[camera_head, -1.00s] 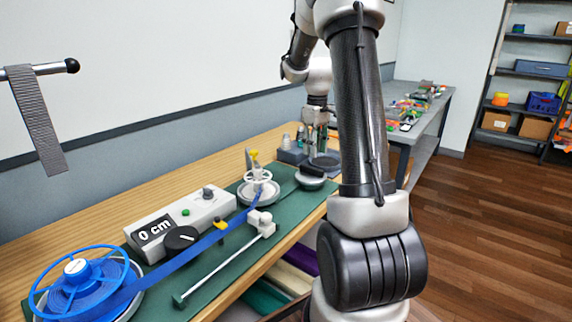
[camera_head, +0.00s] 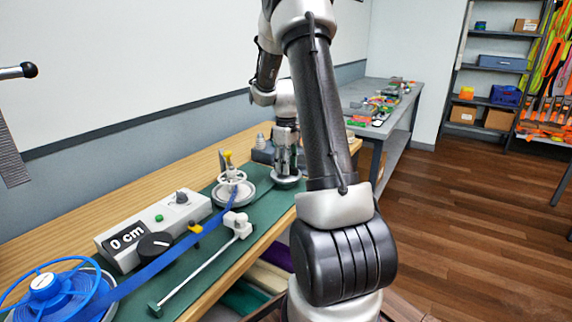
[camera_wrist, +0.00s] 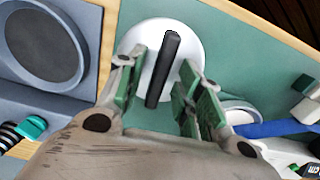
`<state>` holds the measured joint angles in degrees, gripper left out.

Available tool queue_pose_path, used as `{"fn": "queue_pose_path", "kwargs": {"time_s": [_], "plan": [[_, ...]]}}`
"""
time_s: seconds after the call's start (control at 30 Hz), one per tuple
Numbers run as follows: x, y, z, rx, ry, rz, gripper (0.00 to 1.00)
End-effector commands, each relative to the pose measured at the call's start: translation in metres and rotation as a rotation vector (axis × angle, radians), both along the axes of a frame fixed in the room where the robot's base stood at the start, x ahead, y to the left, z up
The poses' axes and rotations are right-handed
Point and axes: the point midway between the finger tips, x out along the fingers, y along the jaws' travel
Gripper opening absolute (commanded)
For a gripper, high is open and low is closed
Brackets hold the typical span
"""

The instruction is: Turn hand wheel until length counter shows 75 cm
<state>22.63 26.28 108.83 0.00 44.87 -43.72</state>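The length counter (camera_head: 126,236) is a pale box reading "0 cm". A white spoked wheel with a yellow knob (camera_head: 233,178) stands on the green mat, the blue strap (camera_head: 165,258) running to it. My gripper (camera_wrist: 157,72) is open over a white disc (camera_wrist: 188,48) with a raised black bar (camera_wrist: 170,50). The bar lies between my fingers, with gaps on both sides. In the head view my gripper (camera_head: 286,165) is just above this disc (camera_head: 287,182). I cannot tell which of the two is the hand wheel.
A blue spoked reel (camera_head: 45,288) stands at the near left. A black knob (camera_head: 155,245) and a pale rod (camera_head: 205,270) lie beside the strap. A grey block with a round dark plate (camera_wrist: 45,45) is close to my gripper.

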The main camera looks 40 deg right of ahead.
Motion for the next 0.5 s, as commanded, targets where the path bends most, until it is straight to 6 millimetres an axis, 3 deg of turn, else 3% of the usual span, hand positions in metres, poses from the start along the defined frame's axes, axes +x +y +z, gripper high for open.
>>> {"fn": "queue_pose_path", "kwargs": {"time_s": [0.17, 0.37, 0.5], "plan": [[0.0, 0.0, 0.0001, 0.0, 0.0, 0.0, 0.36], [0.0, 0.0, 0.0002, 0.0, 0.0, 0.0, 0.0], [0.0, 0.0, 0.0003, 0.0, 0.0, -0.001, 0.0]]}}
